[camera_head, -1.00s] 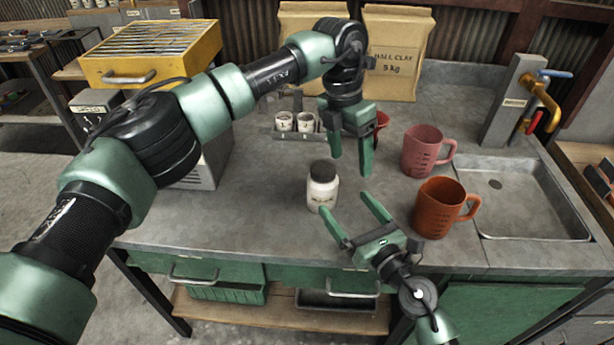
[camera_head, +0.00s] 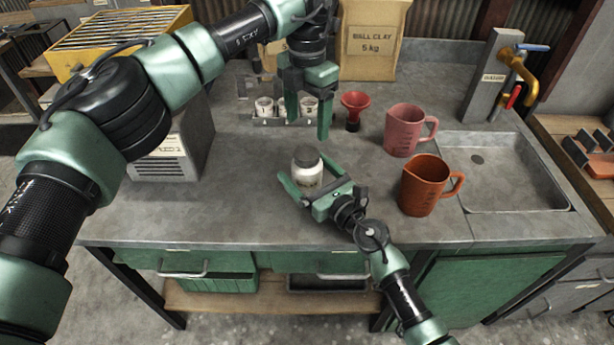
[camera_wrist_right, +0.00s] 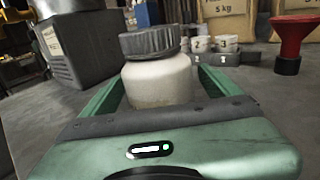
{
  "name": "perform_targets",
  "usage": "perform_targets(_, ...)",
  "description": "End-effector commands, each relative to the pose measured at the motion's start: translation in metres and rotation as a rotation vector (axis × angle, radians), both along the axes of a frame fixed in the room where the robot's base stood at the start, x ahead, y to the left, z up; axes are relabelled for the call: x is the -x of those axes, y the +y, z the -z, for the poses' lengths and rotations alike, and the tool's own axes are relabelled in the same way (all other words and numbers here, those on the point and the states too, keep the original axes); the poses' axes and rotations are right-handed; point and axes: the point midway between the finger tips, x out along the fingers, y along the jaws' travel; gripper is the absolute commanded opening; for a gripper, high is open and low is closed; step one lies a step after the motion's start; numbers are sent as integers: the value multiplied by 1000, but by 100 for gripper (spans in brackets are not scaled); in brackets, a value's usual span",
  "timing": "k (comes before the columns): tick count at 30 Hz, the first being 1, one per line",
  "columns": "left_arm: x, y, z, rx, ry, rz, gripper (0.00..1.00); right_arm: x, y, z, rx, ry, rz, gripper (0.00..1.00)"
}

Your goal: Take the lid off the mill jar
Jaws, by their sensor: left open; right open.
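The mill jar (camera_head: 309,177) is a small white jar standing upright on the grey bench, with its dark ribbed lid (camera_head: 305,155) on top. My right gripper (camera_head: 305,182) is open, with one finger on each side of the jar's body. In the right wrist view the jar (camera_wrist_right: 158,80) sits between the green fingers and the lid (camera_wrist_right: 149,42) is above them. Whether the fingers touch the jar I cannot tell. My left gripper (camera_head: 308,118) is open and empty, above and behind the jar, fingers pointing down. The jar's lower front is partly hidden by my right gripper.
A pink mug (camera_head: 404,130) and an orange mug (camera_head: 424,184) stand right of the jar, before the sink (camera_head: 500,205). A red funnel (camera_head: 354,107) and small numbered cups (camera_head: 265,107) stand behind. A grey box (camera_head: 170,150) is at left. The bench left of the jar is clear.

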Motion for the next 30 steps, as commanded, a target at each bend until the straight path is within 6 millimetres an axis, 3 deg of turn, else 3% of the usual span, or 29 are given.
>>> perform_targets(5,0,0,0,0,0,0,69,0,0,0,0,0,0,89)
perform_targets(12,0,0,0,0,0,0,69,0,0,0,0,0,0,22)
perform_targets(15,0,0,0,0,0,1,69,0,0,0,0,0,0,0)
perform_targets(23,0,0,0,1,1,141,69,0,0,0,0,0,0,0)
perform_targets(30,0,-1,0,1,2,630,69,0,0,0,0,0,1,0)
